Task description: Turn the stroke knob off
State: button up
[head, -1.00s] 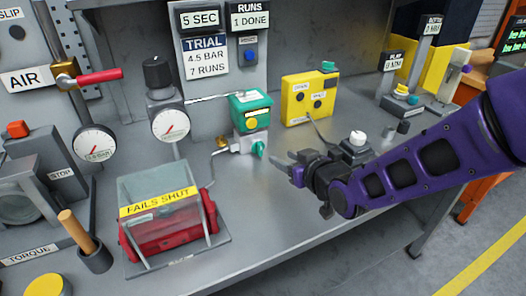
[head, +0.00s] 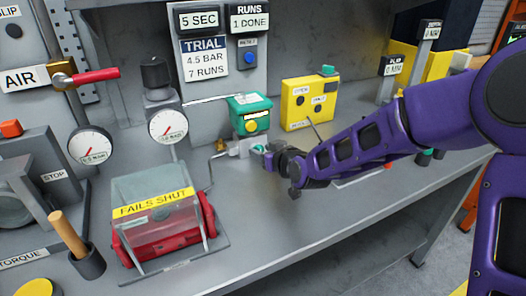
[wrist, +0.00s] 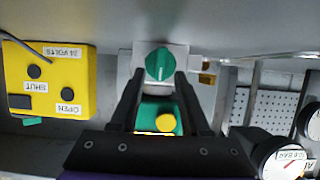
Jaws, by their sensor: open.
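A round green knob (wrist: 159,64) with a ridged grip and a pale mark sits on a light metal block (wrist: 180,50), under the green box (head: 249,113). No readable label shows on it, so I cannot confirm it is the stroke knob. In the head view the green knob (head: 258,149) is partly hidden by my gripper. My gripper (head: 271,158) is beside it, open and empty. In the wrist view its two fingers (wrist: 160,82) point at the knob, one toward each side, with their tips just short of it; contact cannot be told.
The yellow box (head: 308,103) with black buttons stands right of the green box. Gauges (head: 168,127) and a red-handled AIR valve (head: 95,75) are left. The front bench strip is clear.

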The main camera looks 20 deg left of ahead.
grip_shut()
jog(key=shift+d, duration=0.1)
dwell(0.3)
jog(key=shift+w+d+m+g+y+p, duration=0.15)
jog(key=shift+m+g+y+p, duration=0.15)
jog(key=shift+m+p, duration=0.2)
jog(key=shift+w+d+m+g+y+p, duration=0.15)
jog(key=shift+m+g+y+p, duration=0.2)
jog(key=shift+m, duration=0.25)
jog(key=shift+w+d+f+m+g+y+p, duration=0.1)
jog(key=shift+w+m+g+y+p, duration=0.1)
jog(key=shift+m+y+p, duration=0.3)
jog(key=shift+w+f+m+g+y+p, duration=0.15)
jog(key=shift+m+p, duration=0.1)
jog(key=shift+m, duration=0.45)
jog(key=m, duration=0.1)
jog(key=m+g+y+b, duration=0.1)
jog(key=m, duration=0.1)
jog(key=shift+w+d+f, duration=0.15)
jog(key=shift+f, duration=0.25)
jog(key=shift+f+m+y+b, duration=0.1)
jog(key=shift+m+y+b, duration=0.6)
jog(key=shift+m+b, duration=0.25)
jog(key=shift+g, duration=0.3)
